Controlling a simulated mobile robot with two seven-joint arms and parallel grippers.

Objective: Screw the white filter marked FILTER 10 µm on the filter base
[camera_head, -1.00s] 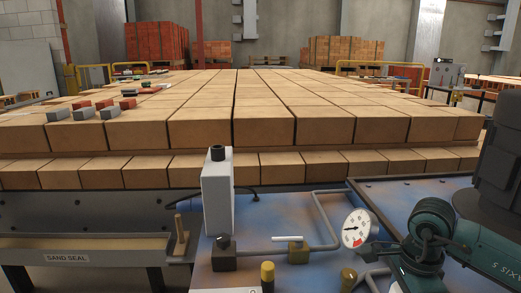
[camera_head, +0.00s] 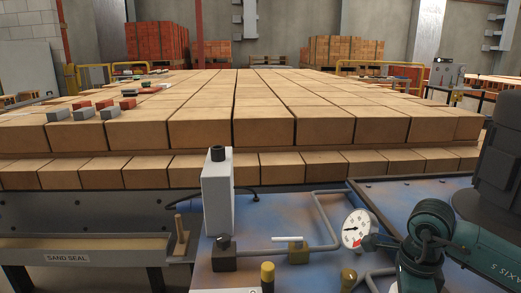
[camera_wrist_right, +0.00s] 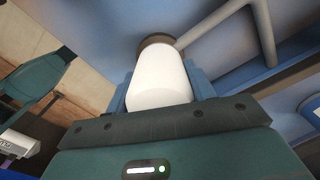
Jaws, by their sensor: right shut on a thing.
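A smooth white cylinder, the filter (camera_wrist_right: 160,82), fills the middle of the right wrist view. No marking shows on its visible side. My right gripper (camera_wrist_right: 159,88) is shut on it, with one blue finger on each side. Beyond the filter's far end is a brown round fitting (camera_wrist_right: 156,40), which looks like the filter base. The filter's end overlaps it in the picture, and I cannot tell whether they touch or are threaded together. In the head view, my right arm comes in at the lower right, and its gripper is out of frame. My left gripper is not in view.
A grey pipe (camera_wrist_right: 215,22) runs close beside the brown fitting. In the head view, a pressure gauge (camera_head: 356,229), a light grey box (camera_head: 217,195) and brass-coloured fittings (camera_head: 268,272) stand on the blue panel (camera_head: 275,212). Stacked tan bricks (camera_head: 292,127) lie behind.

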